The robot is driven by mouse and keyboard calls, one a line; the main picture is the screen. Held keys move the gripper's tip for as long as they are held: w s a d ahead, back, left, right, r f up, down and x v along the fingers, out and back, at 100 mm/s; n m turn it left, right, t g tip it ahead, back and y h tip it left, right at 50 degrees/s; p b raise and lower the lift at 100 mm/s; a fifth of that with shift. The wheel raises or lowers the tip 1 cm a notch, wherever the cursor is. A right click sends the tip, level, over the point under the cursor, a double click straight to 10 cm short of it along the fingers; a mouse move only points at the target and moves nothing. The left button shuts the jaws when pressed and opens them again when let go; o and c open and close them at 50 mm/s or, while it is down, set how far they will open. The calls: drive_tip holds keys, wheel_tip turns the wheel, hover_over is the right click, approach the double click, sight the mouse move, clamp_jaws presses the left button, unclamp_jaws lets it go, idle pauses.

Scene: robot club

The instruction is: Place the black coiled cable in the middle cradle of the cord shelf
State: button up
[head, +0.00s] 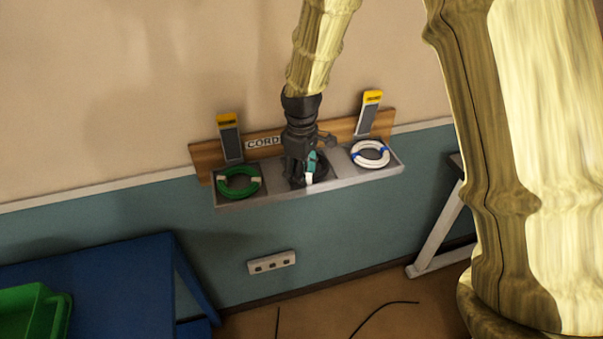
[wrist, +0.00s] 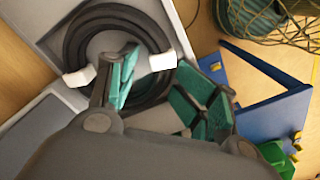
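The black coiled cable (wrist: 88,42), bound with white ties, lies in the middle cradle of the cord shelf (head: 232,203), seen in the wrist view. In the head view my gripper mostly hides it. My gripper (head: 310,178) is down at the middle cradle. In the wrist view my gripper (wrist: 158,80) has its teal-padded fingers spread apart, one over the inside of the coil and one beyond its outer edge. The near part of the coil is partly hidden by the fingers.
A green coil (head: 239,182) sits in the left cradle and a white coil (head: 370,154) in the right one. Two upright yellow-topped holders (head: 230,138) (head: 368,115) stand behind. A blue table (head: 100,285) with a green crate (head: 32,315) is at lower left.

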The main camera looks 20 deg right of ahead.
wheel_tip(320, 180, up, 13)
drive_tip(key=b, duration=0.3)
drive_tip(key=shift+b, duration=0.35)
idle(0.4)
